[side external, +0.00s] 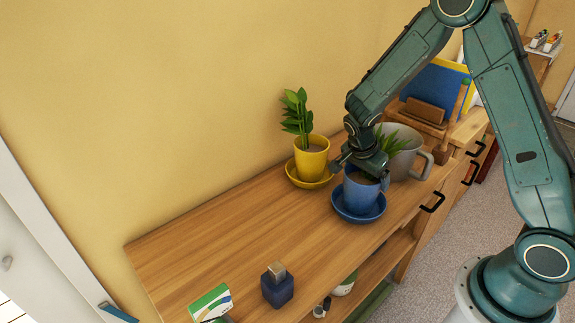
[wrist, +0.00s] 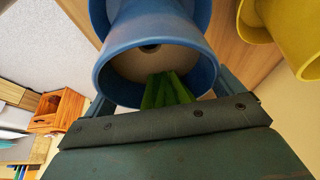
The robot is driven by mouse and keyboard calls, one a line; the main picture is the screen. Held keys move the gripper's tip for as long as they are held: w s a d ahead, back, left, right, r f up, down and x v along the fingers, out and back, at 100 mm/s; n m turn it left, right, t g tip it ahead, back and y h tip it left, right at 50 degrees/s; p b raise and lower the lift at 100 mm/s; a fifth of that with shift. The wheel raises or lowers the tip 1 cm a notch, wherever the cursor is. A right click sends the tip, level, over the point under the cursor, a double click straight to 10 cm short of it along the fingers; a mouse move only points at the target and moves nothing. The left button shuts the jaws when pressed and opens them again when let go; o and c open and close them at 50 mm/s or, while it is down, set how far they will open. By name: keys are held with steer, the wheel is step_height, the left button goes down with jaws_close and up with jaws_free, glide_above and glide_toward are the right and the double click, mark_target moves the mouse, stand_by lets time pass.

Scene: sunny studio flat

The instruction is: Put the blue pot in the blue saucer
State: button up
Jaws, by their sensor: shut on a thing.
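The blue pot (side external: 360,194) is upright over the middle of the blue saucer (side external: 345,214) on the wooden cabinet top. Its base is inside the saucer's rim in the picture; I cannot tell whether it touches the saucer's floor. My gripper (side external: 362,174) comes from above and is shut on the pot, a finger on either side near its rim. In the wrist view the pot (wrist: 112,72) shows its open mouth, soil and green leaves (wrist: 165,90). Part of the saucer (wrist: 205,12) shows behind it.
A yellow pot (side external: 311,160) with a plant stands in a yellow saucer (side external: 300,183) to the left, close by. A large grey mug (side external: 402,160) stands close on the right. A dark blue bottle (side external: 277,288) and a green-white box (side external: 211,303) are at the front.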

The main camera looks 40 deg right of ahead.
stand_by(0.3)
steer(key=o, duration=1.5)
steer(key=shift+f, duration=0.15)
steer(key=v, duration=1.2)
steer(key=shift+a, duration=0.1)
